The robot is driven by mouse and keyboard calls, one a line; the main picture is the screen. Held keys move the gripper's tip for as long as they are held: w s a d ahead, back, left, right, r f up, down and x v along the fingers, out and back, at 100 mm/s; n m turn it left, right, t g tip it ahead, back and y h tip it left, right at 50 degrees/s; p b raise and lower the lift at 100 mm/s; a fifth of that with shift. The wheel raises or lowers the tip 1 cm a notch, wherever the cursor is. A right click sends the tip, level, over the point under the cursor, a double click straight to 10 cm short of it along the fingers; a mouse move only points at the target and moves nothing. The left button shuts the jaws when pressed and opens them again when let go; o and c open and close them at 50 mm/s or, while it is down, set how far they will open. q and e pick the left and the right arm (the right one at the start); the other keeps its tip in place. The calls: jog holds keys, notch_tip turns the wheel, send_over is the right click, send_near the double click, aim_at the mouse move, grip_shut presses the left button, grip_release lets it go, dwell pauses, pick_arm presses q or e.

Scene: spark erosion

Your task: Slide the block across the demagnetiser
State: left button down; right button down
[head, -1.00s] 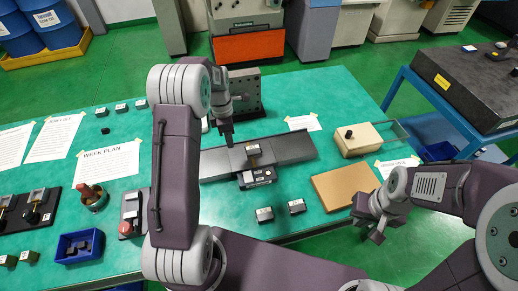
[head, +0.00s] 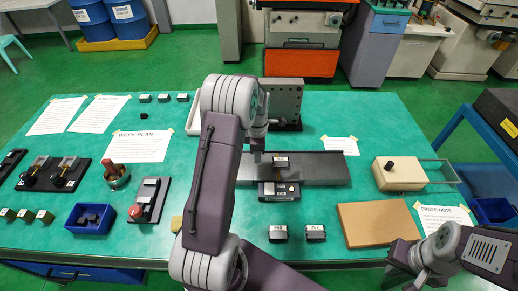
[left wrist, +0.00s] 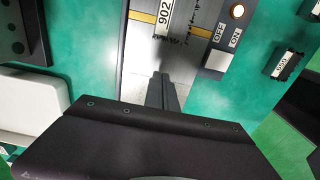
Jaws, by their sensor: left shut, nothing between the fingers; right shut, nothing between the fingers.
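The demagnetiser (head: 325,168) is a long flat grey plate with a dark control box (head: 279,191) on its near side. In the left wrist view the box carries OFF and ON labels (left wrist: 228,38) and a lit round lamp. A small dark block (head: 281,161) with a white label sits on the plate at mid-length; the left wrist view shows its label (left wrist: 163,18), reading 902. My left gripper (head: 258,157) is shut and empty, just left of the block, low over the plate; its fingertips (left wrist: 163,76) look apart from the block. My right gripper (head: 420,280) is at the lower right, away from the plate.
Two similar blocks (head: 297,234) stand in front of the demagnetiser. A brown board (head: 375,224) and a cream box (head: 399,174) lie to the right. An upright drilled plate (head: 285,100) stands behind. A blue bin (head: 90,219) is at the left.

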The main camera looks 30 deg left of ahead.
aim_at(268, 166)
pick_arm(q)
notch_tip(268, 166, down, 2)
jog(key=shift+f, duration=0.1)
jog(key=w+d, duration=0.1)
jog(key=d, duration=0.2)
jog(key=shift+w+p, duration=0.4)
jog(key=shift+w+d+f, duration=0.1)
jog(key=shift+w+d, duration=0.1)
jog(key=shift+d, duration=0.1)
